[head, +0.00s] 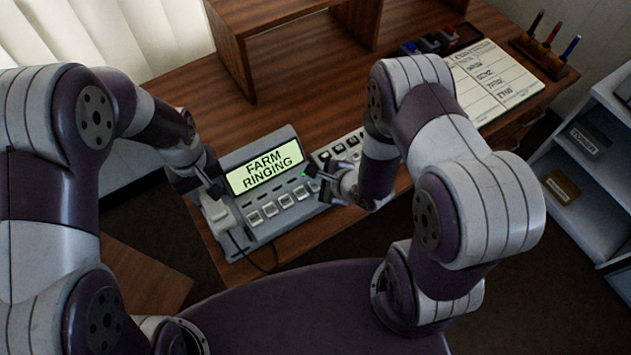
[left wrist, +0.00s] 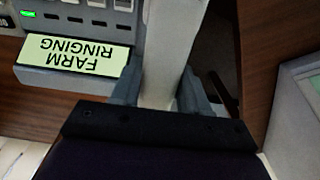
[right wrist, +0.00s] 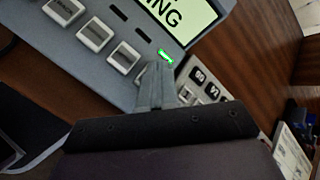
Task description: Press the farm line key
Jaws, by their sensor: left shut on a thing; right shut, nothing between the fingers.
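The grey phone console (head: 238,158) stands on the desk. Its screen (head: 265,172) reads FARM RINGING. A row of pale keys (head: 270,209) runs below the screen; their labels are too small to read surely. A green light (right wrist: 165,56) glows at the row's right end. My right gripper (right wrist: 157,68) is shut and empty, its fingertips at the key beside that light and covering most of it. I cannot tell whether they touch it. My left gripper (left wrist: 165,85) is shut on the pale handset (left wrist: 163,50) at the console's left side. I cannot tell whether the handset is lifted.
A keypad unit (right wrist: 205,85) sits right of the console, close to my right gripper. A wooden shelf (head: 235,50) stands behind. A paper sheet (head: 490,80) and a pen holder (head: 545,55) lie at the desk's far right. A cord (head: 262,262) hangs at the front edge.

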